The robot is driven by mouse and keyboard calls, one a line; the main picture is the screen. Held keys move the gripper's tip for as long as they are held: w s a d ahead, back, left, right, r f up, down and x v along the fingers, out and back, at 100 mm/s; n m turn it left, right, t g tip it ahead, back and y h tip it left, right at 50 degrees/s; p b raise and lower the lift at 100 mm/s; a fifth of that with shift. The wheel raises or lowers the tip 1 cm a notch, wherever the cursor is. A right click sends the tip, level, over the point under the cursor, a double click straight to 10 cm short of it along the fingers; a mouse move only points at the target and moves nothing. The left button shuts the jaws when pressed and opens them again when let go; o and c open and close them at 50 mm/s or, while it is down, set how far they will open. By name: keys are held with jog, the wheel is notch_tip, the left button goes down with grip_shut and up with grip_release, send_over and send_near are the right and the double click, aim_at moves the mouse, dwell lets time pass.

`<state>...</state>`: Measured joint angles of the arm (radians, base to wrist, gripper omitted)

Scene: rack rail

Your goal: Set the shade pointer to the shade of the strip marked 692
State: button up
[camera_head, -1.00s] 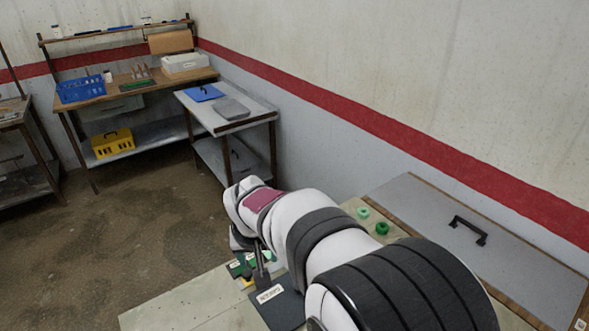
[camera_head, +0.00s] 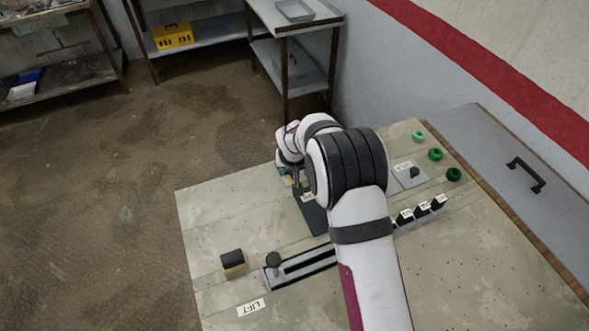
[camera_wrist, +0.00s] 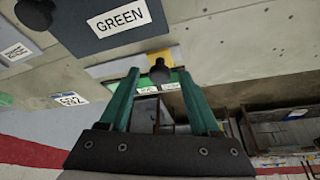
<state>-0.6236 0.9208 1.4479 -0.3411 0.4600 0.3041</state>
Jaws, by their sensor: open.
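My gripper (camera_wrist: 160,88) shows in the wrist view with two teal fingers apart and nothing held between them. A dark round knob (camera_wrist: 158,70) with a yellow piece (camera_wrist: 170,53) beside it stands just beyond the fingertips, in line with the gap. I take these for the shade pointer. Green strips with white tags lie behind the fingers; one tag (camera_wrist: 70,99) is at the left, its number too blurred to be sure of. A dark plate (camera_wrist: 118,15) marked GREEN is close by; it also shows in the head view (camera_head: 311,217). My arm hides most of the strips there.
A slotted rail (camera_head: 305,263) with a dark knob (camera_head: 273,260), a LIFT label (camera_head: 251,307) and a black-topped block (camera_head: 233,262) lie at front left. Three green rings (camera_head: 435,154) and several black tagged pieces (camera_head: 422,210) stand right of my arm.

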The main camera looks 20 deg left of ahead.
grip_shut()
dwell(1.4)
